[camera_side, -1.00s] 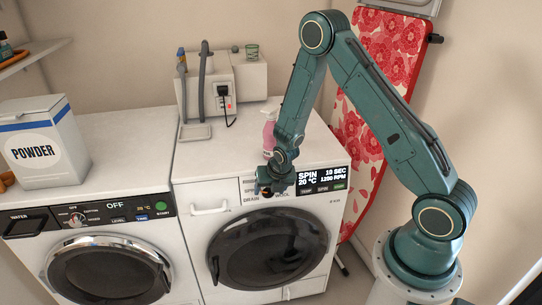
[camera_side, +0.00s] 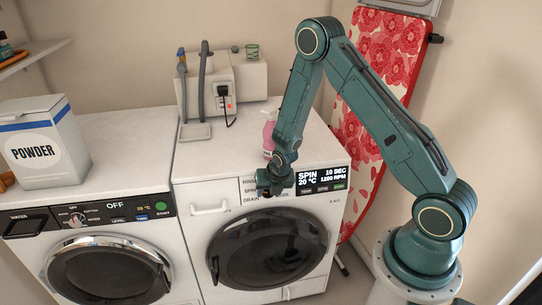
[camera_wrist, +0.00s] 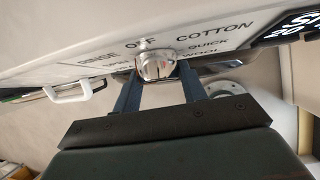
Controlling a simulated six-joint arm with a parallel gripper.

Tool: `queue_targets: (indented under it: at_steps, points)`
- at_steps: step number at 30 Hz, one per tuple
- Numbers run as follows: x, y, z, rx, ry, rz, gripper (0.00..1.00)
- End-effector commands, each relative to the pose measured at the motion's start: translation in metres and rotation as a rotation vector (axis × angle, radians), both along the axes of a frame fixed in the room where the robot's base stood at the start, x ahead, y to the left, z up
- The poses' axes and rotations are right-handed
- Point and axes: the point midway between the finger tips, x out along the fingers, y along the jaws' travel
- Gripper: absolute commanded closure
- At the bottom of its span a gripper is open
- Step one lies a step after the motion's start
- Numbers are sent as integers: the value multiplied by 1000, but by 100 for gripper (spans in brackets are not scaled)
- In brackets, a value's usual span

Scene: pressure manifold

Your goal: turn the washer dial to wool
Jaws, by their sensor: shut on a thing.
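The washer dial (camera_wrist: 155,66) is a shiny silver knob on the white front panel of the right-hand washer (camera_side: 225,189). In the side view my gripper (camera_side: 270,186) hides the dial. Which label the pointer faces cannot be told.
A pink bottle (camera_side: 269,134) stands on the washer close behind my wrist. The left machine (camera_side: 104,230) reads OFF and carries a powder box (camera_side: 45,146). A white drawer handle (camera_side: 209,209) is left of the dial. A red floral ironing board (camera_side: 392,60) leans behind my arm.

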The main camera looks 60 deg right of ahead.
Motion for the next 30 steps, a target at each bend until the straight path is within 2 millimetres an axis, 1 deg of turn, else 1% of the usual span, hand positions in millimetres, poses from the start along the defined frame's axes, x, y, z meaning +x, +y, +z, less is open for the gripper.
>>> queue_targets:
  at_steps: [11, 30]
  points:
    - [-1, -2, 0, 67, -64, -25, 81]
    - [-4, -4, -2, 333, -332, -121, 81]
